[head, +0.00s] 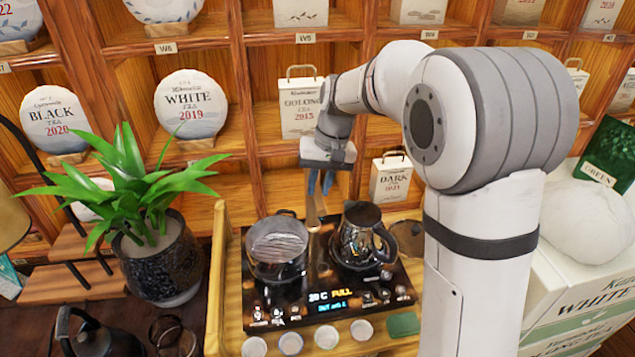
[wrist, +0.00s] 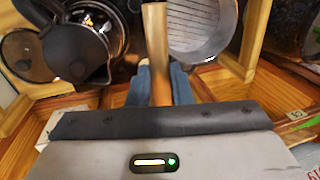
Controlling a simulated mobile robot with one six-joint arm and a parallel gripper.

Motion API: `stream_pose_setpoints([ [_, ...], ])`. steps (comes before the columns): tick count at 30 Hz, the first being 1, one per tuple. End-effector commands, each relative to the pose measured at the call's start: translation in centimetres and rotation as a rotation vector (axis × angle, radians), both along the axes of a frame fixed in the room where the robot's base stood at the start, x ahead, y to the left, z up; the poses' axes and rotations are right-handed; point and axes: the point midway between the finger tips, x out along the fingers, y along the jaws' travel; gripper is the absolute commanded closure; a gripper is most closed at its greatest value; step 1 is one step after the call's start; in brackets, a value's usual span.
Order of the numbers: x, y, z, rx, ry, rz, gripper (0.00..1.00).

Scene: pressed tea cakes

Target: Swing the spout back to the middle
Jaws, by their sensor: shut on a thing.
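The spout (head: 312,212) is a slim tan piece at the back of the black tea stove (head: 321,282), between a glass pot and a dark kettle. In the wrist view the spout (wrist: 155,40) runs up the picture past the pot's rim. My gripper (head: 321,184) reaches down from behind the stove, its blue fingers shut on the spout. In the wrist view the fingers of my gripper (wrist: 161,84) lie on both sides of the tan piece. The exact contact and the spout's base are partly hidden.
The pot (head: 276,249) stands left of the spout and the kettle (head: 361,240) right, both close by. Several small pale cups line the tray's front edge. A potted plant (head: 160,254) stands left. Wooden shelves with boxed tea (head: 301,104) rise behind my gripper.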

Motion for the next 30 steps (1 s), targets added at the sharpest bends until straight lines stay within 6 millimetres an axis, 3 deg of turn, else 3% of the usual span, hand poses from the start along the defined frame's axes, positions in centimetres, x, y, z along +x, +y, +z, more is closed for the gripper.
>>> stream_pose_setpoints([
  [17, 0.19, 0.24, 0.16, -0.001, -0.012, 0.049, 1.00],
  [18, 0.19, 0.25, 0.18, -0.001, -0.012, 0.049, 0.80],
  [25, 0.11, 0.31, 0.13, -0.001, -0.009, 0.050, 0.61],
  [30, 0.06, 0.34, 0.11, -0.001, -0.008, 0.050, 0.59],
])
